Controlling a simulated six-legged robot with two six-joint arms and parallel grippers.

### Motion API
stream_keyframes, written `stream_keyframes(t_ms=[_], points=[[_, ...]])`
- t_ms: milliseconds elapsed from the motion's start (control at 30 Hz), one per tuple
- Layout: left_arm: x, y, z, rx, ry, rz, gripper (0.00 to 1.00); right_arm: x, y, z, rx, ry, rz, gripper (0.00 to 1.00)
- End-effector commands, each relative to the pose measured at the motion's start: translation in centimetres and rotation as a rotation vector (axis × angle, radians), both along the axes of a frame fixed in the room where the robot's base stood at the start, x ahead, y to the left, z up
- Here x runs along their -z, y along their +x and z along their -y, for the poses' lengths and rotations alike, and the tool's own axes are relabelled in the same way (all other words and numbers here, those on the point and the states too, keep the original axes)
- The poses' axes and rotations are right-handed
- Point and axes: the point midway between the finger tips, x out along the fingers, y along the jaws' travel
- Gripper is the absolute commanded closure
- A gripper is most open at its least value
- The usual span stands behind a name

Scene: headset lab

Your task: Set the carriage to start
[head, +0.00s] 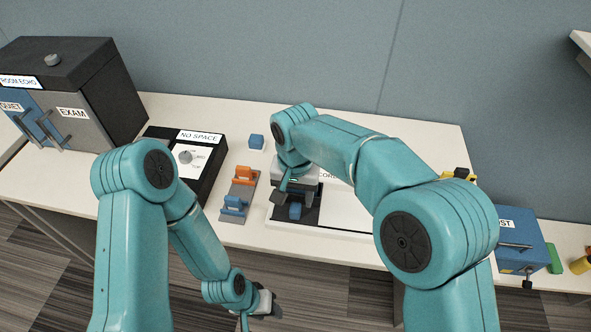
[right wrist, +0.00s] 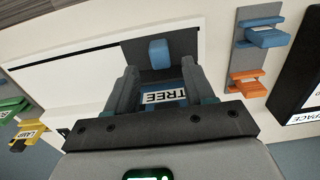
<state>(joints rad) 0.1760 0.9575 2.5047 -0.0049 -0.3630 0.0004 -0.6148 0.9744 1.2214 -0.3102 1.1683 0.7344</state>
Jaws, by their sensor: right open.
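A white board (head: 345,208) lies on the bench, with a dark panel (head: 312,217) at its left end. A small blue block (head: 295,211) sits on that panel; it also shows in the right wrist view (right wrist: 160,53). My right gripper (head: 294,195) is open over the panel, pointing down. I cannot tell which piece is the carriage. My left gripper (head: 264,303) is low, in front of the bench, its fingers mostly hidden.
A NO SPACE box (head: 200,160) and dark cabinet (head: 95,85) stand further left. A blue box (head: 519,240) is at right.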

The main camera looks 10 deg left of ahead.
Motion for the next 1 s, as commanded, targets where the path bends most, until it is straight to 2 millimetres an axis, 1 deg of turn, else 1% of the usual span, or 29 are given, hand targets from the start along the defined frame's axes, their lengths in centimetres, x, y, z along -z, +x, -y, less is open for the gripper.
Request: stream_keyframes(t_ms=[33, 200, 300, 400, 500, 600, 1000], points=[[0.0, 0.0, 0.0, 0.0, 0.0, 0.0, 0.57, -1.5, 0.1, -0.1, 0.001, 0.004, 0.005, 0.47], [-0.2, 0.0, 0.0, 0.0, 0.0, 0.0, 0.57, -6.1, 0.0, -0.1, 0.0, 0.004, 0.004, 0.47], [-0.4, 0.0, 0.0, 0.0, 0.0, 0.0, 0.57, -8.3, 0.0, 0.0, 0.001, 0.003, 0.003, 0.47], [-0.7, 0.0, 0.0, 0.0, 0.0, 0.0, 0.57, -9.9, 0.0, 0.0, 0.001, 0.002, 0.002, 0.47], [-0.8, 0.0, 0.0, 0.0, 0.0, 0.0, 0.57, -10.9, 0.0, 0.0, 0.0, 0.002, 0.001, 0.47], [-0.8, 0.0, 0.0, 0.0, 0.0, 0.0, 0.57, -11.3, 0.0, 0.0, 0.0, 0.001, 0.0, 0.47], [-0.8, 0.0, 0.0, 0.0, 0.0, 0.0, 0.57, -11.4, 0.0, 0.0, 0.0, 0.0, 0.0, 0.47]])
